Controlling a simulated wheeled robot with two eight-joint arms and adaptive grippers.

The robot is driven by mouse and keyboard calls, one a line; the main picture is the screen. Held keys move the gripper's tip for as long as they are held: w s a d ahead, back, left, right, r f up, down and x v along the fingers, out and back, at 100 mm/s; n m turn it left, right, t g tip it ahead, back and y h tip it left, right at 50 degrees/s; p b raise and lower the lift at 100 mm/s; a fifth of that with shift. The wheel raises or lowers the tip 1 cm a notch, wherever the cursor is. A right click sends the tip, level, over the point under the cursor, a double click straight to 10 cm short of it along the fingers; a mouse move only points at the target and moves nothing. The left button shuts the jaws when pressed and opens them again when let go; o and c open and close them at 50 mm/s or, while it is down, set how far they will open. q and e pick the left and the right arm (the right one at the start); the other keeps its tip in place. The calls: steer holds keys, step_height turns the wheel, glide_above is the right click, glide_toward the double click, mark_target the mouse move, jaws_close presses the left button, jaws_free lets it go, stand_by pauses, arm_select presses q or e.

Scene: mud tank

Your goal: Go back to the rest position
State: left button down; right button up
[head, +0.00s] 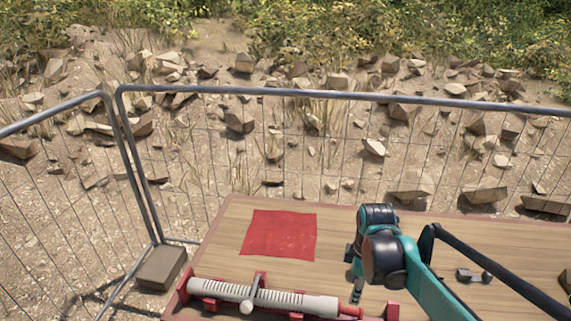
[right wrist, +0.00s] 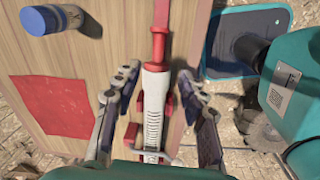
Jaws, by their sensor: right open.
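My right gripper (head: 356,291) hangs over the wooden table, near the red end of a white, ribbed, syringe-like tool (head: 285,299). The tool lies across red holders (head: 210,303) at the table's near edge. In the right wrist view my right gripper (right wrist: 158,76) is open, one finger on each side of the tool (right wrist: 154,105) as seen from above. Nothing is held between the fingers. I cannot tell the exact height over the tool. My left gripper is not in view.
A flat red cloth (head: 279,235) lies on the table (head: 225,250). A small dark object (head: 475,276) lies at the right. A metal mesh fence (head: 330,94) stands behind the table, with rocky ground beyond.

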steer(key=s+a+m+t, duration=0.4)
steer(key=s+m+t, duration=0.2)
steer(key=s+m, duration=0.5)
steer(key=m, duration=0.2)
steer(key=shift+s+r+m, duration=0.15)
steer(key=shift+r+m, duration=0.15)
